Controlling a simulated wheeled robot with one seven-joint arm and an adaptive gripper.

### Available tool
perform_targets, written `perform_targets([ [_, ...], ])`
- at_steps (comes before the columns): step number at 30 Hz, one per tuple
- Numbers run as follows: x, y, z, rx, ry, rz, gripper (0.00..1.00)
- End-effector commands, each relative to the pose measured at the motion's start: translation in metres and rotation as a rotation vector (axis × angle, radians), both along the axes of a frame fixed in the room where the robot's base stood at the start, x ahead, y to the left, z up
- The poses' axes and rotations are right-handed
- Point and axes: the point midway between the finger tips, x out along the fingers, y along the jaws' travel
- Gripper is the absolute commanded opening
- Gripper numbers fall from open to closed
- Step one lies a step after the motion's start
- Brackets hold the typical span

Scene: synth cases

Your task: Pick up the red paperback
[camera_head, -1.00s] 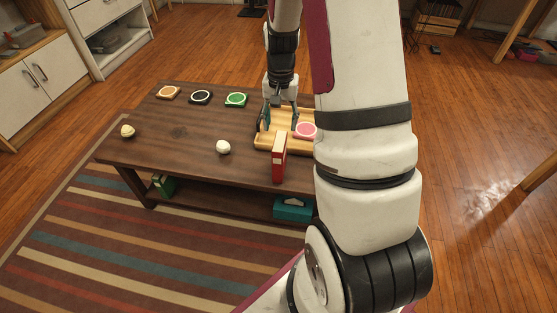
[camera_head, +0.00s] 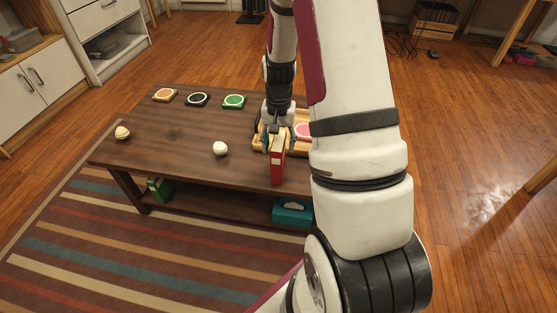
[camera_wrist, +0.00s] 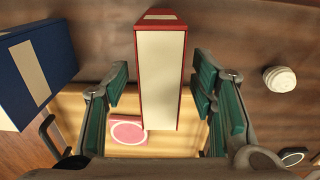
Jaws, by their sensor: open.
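The red paperback (camera_head: 277,165) stands upright on the dark wooden coffee table (camera_head: 185,185), near its front edge. In the wrist view the red paperback (camera_wrist: 161,75) shows its pale page edge between red covers. My gripper (camera_head: 272,139) is just above and behind the book in the head view. In the wrist view my gripper (camera_wrist: 163,95) is open, with one green-padded finger on each side of the book and visible gaps to both covers. My arm hides the table's right end in the head view.
A wooden tray (camera_head: 262,147) with a pink coaster (camera_head: 303,130) lies behind the book. A blue book (camera_wrist: 35,70) is left in the wrist view. A white ball (camera_head: 221,148) lies left of the book. Coasters line the back; a teal box (camera_head: 292,212) sits below.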

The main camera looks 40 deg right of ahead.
Motion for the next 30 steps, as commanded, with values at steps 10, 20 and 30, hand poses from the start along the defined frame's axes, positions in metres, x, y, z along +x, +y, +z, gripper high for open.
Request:
perform_targets([
  [10, 0.000, 0.000, 0.001, -0.001, -0.001, 0.000, 0.00],
  [20, 0.001, 0.000, 0.003, -0.002, -0.001, 0.000, 0.00],
  [30, 0.001, 0.000, 0.060, -0.003, -0.005, 0.002, 0.00],
])
